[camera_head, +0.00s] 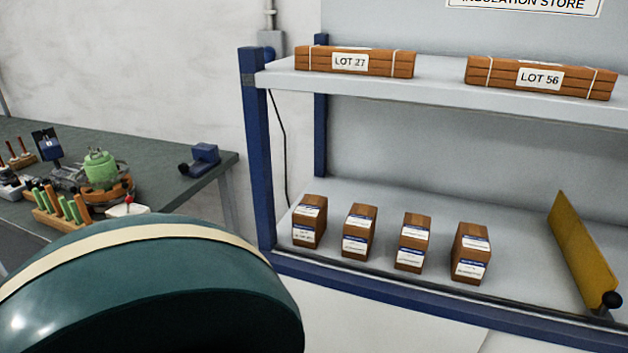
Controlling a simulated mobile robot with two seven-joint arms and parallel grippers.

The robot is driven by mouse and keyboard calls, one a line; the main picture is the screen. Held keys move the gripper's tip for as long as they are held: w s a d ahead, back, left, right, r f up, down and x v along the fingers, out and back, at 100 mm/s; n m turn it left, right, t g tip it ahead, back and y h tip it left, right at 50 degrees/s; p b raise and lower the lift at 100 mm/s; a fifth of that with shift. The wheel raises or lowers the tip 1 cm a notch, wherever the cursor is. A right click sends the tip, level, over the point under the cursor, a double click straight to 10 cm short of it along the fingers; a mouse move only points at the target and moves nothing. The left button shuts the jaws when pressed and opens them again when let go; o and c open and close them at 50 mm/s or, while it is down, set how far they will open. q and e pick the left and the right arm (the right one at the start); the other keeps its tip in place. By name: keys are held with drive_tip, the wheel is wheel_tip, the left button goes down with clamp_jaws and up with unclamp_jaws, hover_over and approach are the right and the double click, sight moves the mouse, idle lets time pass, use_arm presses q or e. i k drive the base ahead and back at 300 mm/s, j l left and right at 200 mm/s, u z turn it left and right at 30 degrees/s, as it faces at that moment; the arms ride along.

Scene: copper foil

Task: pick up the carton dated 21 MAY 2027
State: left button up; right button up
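Several small brown cartons stand upright in a row on the lower shelf, with gaps between them: the far left carton (309,221), a second carton (359,231), a third carton (413,242) and the far right carton (470,253). The print is too small to read, so I cannot tell which is dated 21 MAY 2027. Neither gripper is in view.
The shelf unit has blue posts (258,150) and a front lip. A yellow panel (581,250) stands right of the cartons. Wrapped bundles LOT 27 (350,62) and LOT 56 (540,78) lie on the upper shelf. A cluttered workbench (190,200) stands left. A large teal rounded form fills the lower left.

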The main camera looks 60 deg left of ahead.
sight(414, 237)
drive_tip(key=u, duration=1.55)
